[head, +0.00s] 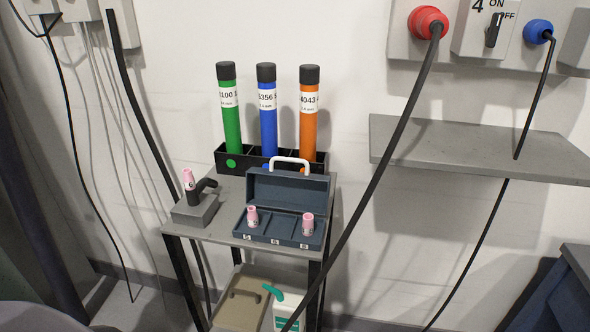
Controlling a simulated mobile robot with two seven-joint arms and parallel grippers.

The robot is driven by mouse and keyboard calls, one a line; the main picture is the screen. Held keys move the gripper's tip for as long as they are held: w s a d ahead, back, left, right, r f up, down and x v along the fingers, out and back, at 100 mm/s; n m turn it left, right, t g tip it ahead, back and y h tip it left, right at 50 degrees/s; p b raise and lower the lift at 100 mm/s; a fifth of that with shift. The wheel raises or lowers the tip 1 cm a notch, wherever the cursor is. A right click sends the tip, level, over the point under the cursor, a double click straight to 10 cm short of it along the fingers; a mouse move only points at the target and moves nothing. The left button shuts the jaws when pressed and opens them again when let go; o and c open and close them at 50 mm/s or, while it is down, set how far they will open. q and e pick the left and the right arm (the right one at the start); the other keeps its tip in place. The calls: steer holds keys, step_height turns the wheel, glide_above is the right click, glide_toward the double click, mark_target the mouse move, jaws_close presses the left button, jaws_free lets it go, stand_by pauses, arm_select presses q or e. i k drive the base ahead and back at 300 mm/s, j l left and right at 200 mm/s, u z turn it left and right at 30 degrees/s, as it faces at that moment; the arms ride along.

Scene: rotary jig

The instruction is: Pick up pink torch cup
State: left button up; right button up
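Three small pink torch cups show in the head view. One pink torch cup (252,217) stands upright in the left part of the open blue toolbox (270,238). Another pink torch cup (308,224) stands upright at the right of the same box. A third pink cup (188,179) sits on the tip of a black torch (204,186) on a grey block (195,210), left of the box. Neither of my grippers is in view.
The box and block stand on a small grey side table (223,232). A black holder (226,160) with green, blue and orange tubes stands behind. A thick black cable (362,190) hangs close along the table's right side. A grey shelf (470,142) is at right.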

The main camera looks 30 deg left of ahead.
mark_target(189, 182)
steer(key=u, duration=1.55)
steer(key=k+l+z, duration=0.1)
steer(key=z, duration=0.25)
steer(key=l, duration=0.1)
